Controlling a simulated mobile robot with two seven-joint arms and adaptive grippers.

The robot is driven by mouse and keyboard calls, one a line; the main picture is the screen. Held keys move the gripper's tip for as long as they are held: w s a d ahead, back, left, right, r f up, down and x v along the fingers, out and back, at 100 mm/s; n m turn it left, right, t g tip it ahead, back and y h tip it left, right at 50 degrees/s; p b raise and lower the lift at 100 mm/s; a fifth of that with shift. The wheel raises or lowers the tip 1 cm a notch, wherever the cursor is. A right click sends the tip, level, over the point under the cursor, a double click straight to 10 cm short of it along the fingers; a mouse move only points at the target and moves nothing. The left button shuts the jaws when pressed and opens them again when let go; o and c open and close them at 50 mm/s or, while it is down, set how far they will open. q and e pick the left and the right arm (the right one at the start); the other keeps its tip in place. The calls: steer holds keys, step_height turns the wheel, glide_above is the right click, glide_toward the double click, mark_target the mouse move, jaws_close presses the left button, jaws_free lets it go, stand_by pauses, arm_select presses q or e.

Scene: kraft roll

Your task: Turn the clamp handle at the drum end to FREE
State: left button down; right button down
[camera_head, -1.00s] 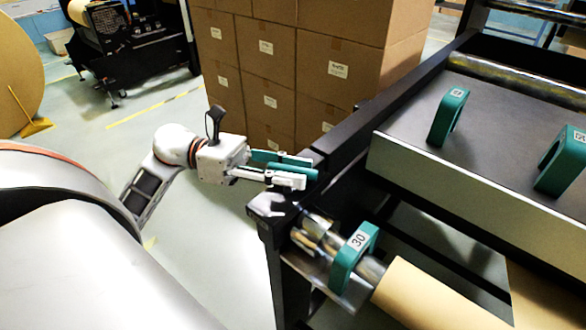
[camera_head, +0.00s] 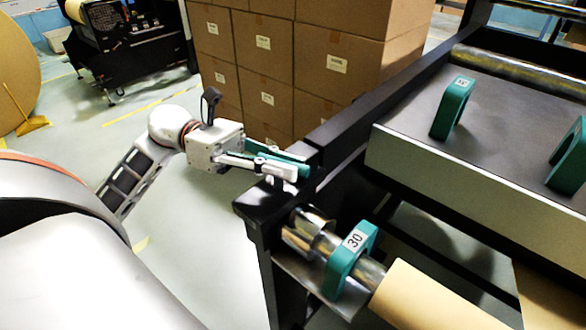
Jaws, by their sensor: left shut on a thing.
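My left gripper (camera_head: 287,168) is at the near corner of the black frame, above the drum end, with its fingers shut around a teal bar. The bar appears to be the clamp handle (camera_head: 262,162); the fingers cover part of it and I cannot read any FREE mark. Below is the shiny metal drum end (camera_head: 308,228) of a shaft, in the frame's corner. My right gripper is not in view.
A teal ring marked 30 (camera_head: 352,250) sits around the shaft beside the kraft roll (camera_head: 430,300). Two more teal rings stand on the dark table (camera_head: 500,110). Stacked cardboard boxes (camera_head: 265,60) are behind my left arm. The black frame (camera_head: 350,130) is close by.

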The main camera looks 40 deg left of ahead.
arm_select(q)
steer(key=shift+f+m+g+b, duration=0.4)
steer(key=shift+f+g+b, duration=0.05)
steer(key=shift+g+b, duration=0.35)
steer(key=shift+s+r+m+g, duration=0.15)
steer(key=shift+r+m+g, duration=0.15)
steer(key=shift+r+g, duration=0.15)
steer(key=c, duration=2)
jaws_free()
steer(key=a, duration=0.8)
steer(key=s+a, duration=0.1)
steer(key=a, duration=0.3)
steer(key=shift+d, duration=0.1)
